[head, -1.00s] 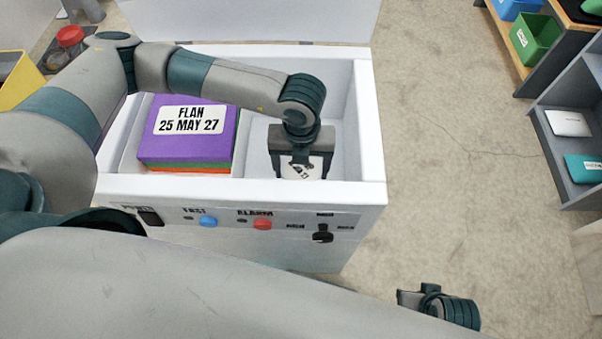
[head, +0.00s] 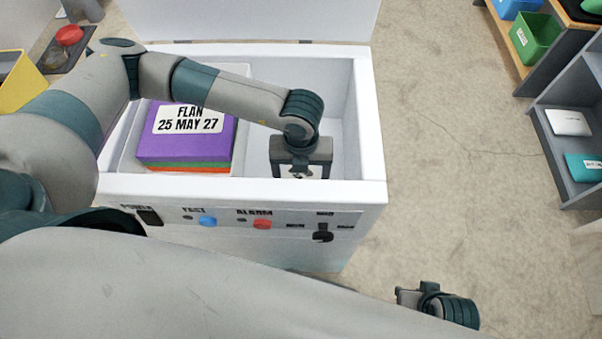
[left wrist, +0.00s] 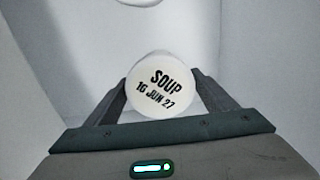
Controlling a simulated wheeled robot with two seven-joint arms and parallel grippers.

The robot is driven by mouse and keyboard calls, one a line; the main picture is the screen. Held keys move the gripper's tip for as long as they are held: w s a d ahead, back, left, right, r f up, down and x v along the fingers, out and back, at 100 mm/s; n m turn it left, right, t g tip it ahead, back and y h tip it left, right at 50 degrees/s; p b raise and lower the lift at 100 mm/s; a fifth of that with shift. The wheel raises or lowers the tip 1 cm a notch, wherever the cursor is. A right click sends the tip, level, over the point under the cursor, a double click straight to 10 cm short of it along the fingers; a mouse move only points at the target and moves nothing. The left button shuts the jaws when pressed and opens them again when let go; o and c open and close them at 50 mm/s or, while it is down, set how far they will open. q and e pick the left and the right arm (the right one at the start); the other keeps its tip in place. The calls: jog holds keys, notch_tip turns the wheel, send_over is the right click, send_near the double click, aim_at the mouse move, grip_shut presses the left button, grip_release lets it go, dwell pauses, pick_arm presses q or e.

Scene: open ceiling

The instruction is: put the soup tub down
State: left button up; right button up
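The soup tub (left wrist: 163,86) is a round white tub with "SOUP 16 JUN 27" on its lid. In the left wrist view it sits between the two fingers of my left gripper (left wrist: 163,88), which meet its sides. In the head view my left gripper (head: 302,172) points down inside the right part of the white chest (head: 373,130). The tub is mostly hidden there, and I cannot tell whether its base touches the floor of the chest. My right gripper (head: 410,298) is low at the right, outside the chest; its fingers are unclear.
A purple flan box (head: 190,145), stacked on green and orange ones, fills the left part of the chest. The front wall has buttons and a switch (head: 323,236). A pale round thing shows at the top of the left wrist view. Shelves (head: 560,150) stand at the far right.

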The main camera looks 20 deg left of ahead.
pick_arm(q)
jog(key=shift+o, duration=1.3)
jog(key=shift+r, duration=0.1)
notch_tip(320, 180, up, 12)
